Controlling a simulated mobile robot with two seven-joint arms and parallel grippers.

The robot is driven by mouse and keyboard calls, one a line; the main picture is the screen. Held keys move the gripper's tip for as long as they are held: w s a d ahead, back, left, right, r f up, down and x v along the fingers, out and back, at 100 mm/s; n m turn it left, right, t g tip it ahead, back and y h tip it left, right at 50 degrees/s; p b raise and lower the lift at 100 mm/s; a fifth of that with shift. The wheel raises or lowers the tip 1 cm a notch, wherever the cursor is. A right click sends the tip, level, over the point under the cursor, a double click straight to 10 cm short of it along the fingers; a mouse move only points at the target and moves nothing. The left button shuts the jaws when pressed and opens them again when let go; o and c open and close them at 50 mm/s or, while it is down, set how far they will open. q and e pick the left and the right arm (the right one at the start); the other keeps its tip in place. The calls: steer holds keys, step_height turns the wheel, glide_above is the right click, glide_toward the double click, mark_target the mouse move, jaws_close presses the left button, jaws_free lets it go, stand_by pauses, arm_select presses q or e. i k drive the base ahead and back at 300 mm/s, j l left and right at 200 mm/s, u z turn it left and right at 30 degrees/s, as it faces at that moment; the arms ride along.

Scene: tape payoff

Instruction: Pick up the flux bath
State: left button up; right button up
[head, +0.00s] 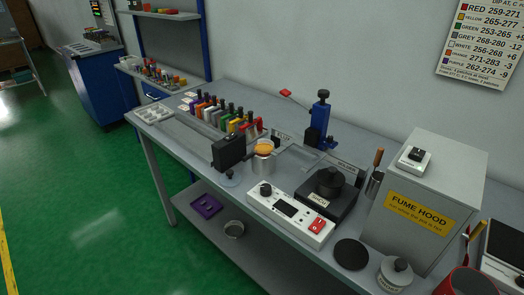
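A small silver metal cup (263,163) with an orange-amber top stands near the middle of the workbench. It looks like the flux bath, but I cannot read a label on it. It is upright, between a black box-like holder (228,152) on its left and the white control box (290,213) in front on the right. A small dark label plate (283,138) lies behind it, its text too small to read surely. Neither of my grippers is in view.
A blue stand (320,120), a black pot unit (328,190) and the fume hood (425,200) stand to the right. A lidded jar (396,273) is near the front edge. A lower shelf (205,232) holds a purple tray (206,206).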

mark_target(260, 153)
steer(key=i+j+z, duration=0.7)
steer(key=l, duration=0.1)
